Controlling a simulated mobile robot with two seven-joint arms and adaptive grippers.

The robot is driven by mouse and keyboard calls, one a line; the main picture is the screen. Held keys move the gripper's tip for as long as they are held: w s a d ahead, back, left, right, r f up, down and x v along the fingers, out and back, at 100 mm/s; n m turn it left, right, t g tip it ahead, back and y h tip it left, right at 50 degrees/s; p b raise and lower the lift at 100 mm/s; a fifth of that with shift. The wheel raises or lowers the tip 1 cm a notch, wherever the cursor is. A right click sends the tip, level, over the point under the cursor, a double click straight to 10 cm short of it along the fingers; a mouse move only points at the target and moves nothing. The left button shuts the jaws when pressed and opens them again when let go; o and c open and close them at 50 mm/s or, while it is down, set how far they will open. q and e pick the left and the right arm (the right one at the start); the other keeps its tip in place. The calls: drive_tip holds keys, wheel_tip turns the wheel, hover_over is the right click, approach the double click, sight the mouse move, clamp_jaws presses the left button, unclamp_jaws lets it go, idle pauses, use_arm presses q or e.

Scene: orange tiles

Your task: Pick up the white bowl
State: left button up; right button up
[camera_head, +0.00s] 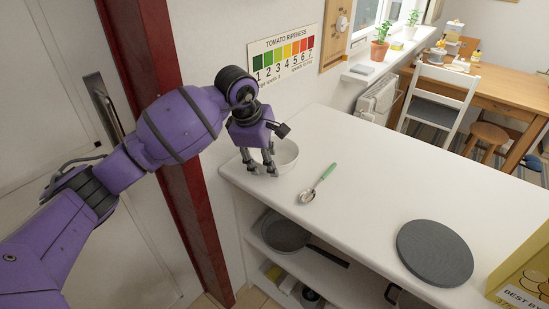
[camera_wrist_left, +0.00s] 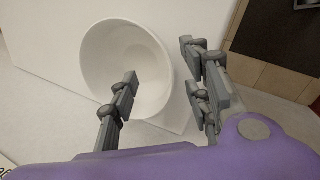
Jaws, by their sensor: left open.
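The white bowl (camera_head: 288,155) stands upright on the white counter near its far left end, partly hidden behind my left gripper (camera_head: 262,170). The gripper is open and points down at the bowl's near left side. In the left wrist view the bowl (camera_wrist_left: 110,50) looks empty. There, one finger of the gripper (camera_wrist_left: 168,82) overlaps the bowl's inside, and the other finger is outside the rim on the right. The rim lies between the fingers in that view. I cannot tell whether a finger touches the bowl. My right gripper is not in view.
A green-handled spoon (camera_head: 318,184) lies on the counter (camera_head: 370,185) right of the bowl. A dark round plate (camera_head: 434,253) lies farther right, near a yellow box (camera_head: 525,270). A pan (camera_head: 287,232) sits on the shelf below. A wall and a dark red post (camera_head: 185,150) stand close on the left.

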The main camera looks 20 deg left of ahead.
use_arm(q)
drive_tip(key=shift+x, duration=1.3)
drive_tip(key=shift+r, duration=0.15)
clamp_jaws()
